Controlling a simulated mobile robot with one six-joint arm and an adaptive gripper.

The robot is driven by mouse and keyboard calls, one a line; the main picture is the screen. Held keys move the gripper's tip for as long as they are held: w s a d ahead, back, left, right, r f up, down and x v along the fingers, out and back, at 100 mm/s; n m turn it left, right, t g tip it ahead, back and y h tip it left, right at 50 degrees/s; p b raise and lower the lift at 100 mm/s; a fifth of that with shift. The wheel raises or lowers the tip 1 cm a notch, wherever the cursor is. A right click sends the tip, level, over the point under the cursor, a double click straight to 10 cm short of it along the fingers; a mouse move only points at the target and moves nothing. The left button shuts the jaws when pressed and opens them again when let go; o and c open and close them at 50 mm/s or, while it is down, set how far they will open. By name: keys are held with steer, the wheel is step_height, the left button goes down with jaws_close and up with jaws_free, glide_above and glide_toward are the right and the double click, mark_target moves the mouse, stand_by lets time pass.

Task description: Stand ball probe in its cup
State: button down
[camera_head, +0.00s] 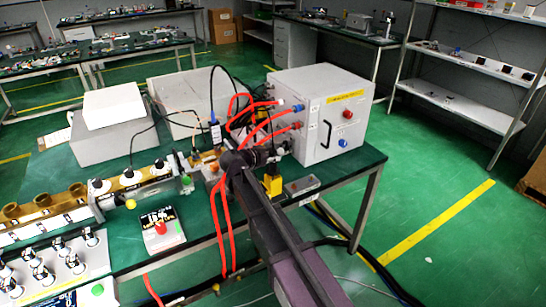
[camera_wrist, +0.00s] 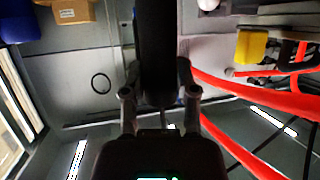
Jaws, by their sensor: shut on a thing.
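My gripper (camera_head: 240,158) is in front of the grey cabinet's left side, above the bench. In the wrist view my gripper (camera_wrist: 160,85) is shut on a long dark thing (camera_wrist: 158,45), which runs up out of the picture. Its end is not in sight, so I cannot tell from its shape that it is the ball probe. Several brown cups (camera_head: 43,200) stand in a row on the rail at the left of the head view, apart from my gripper. I cannot tell which cup belongs to the probe.
The grey cabinet (camera_head: 318,125) has red cables (camera_head: 262,125) looping close around my gripper; they also cross the wrist view (camera_wrist: 250,105). A small box with a red button (camera_head: 160,228) and a plate of shiny knobs (camera_head: 42,270) stand in front. A yellow block (camera_head: 273,184) is close by.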

steer(key=shift+f, duration=0.35)
steer(key=shift+c, duration=1.5)
jaws_free()
